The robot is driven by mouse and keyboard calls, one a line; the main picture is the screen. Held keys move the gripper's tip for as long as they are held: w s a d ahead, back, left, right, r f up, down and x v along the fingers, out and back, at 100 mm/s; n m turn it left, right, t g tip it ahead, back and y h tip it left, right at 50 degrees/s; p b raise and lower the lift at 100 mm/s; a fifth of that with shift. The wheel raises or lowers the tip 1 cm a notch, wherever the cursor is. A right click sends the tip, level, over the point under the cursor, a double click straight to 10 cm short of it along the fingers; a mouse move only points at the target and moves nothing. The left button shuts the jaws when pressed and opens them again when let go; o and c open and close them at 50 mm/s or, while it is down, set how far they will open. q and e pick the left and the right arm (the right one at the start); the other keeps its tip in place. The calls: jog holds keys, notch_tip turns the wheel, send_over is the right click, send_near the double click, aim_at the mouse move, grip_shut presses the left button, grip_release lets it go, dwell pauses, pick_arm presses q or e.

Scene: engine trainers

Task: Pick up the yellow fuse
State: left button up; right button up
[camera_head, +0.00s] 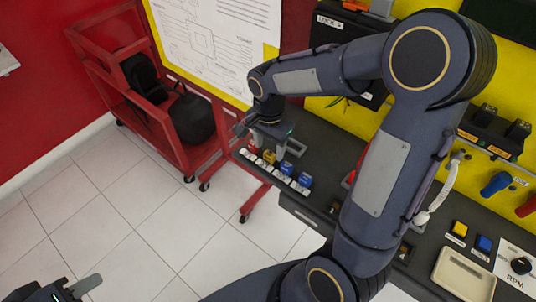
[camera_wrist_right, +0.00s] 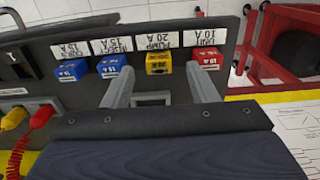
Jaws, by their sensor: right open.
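The yellow fuse (camera_head: 269,157) sits in a row on the dark bench edge, between a red fuse (camera_head: 253,147) and two blue fuses (camera_head: 287,168). In the right wrist view the yellow fuse (camera_wrist_right: 158,62) is upright under its "PUMP 20 A" label. My right gripper (camera_wrist_right: 160,71) is open, with its fingertips to either side of the yellow fuse; the right-hand fingertip appears close to the red fuse (camera_wrist_right: 207,58). Whether the fingers touch any fuse cannot be told. My left gripper (camera_head: 72,290) is partly in view at the bottom left, away from the bench.
My right arm covers much of the bench. A red cart (camera_head: 150,105) holding black items stands left of the bench. A beige tray (camera_head: 463,275), yellow and blue buttons (camera_head: 484,243) and a knob (camera_head: 520,265) are on the right. Tiled floor at left is clear.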

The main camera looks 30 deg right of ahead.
notch_tip(320, 180, down, 2)
jog(key=c, duration=1)
jog(key=shift+c, duration=0.2)
jog(key=shift+r, duration=0.15)
